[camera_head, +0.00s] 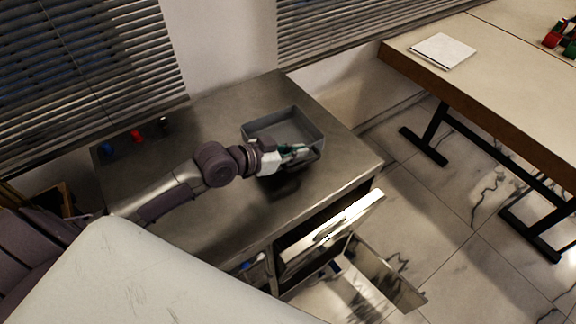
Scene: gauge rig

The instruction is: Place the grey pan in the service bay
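The grey pan (284,125) is a shallow rectangular tray with an open top. It rests on the metal top (225,115) of a cabinet, toward its right side. My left gripper (296,152) is at the pan's near wall, with its fingers over or against the near rim. I cannot tell whether the fingers are closed on that wall. The service bay is probably the dark opening (318,222) in the cabinet's front, below the top. A light flap or drawer front (335,232) stands out from it, tilted. My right gripper is not in view.
Small blue (107,149) and red (137,136) items and a dark cylinder (164,124) stand at the cabinet's back left. A wooden-edged table (490,75) with a white pad (443,50) is at right. Marble floor (445,215) lies open between.

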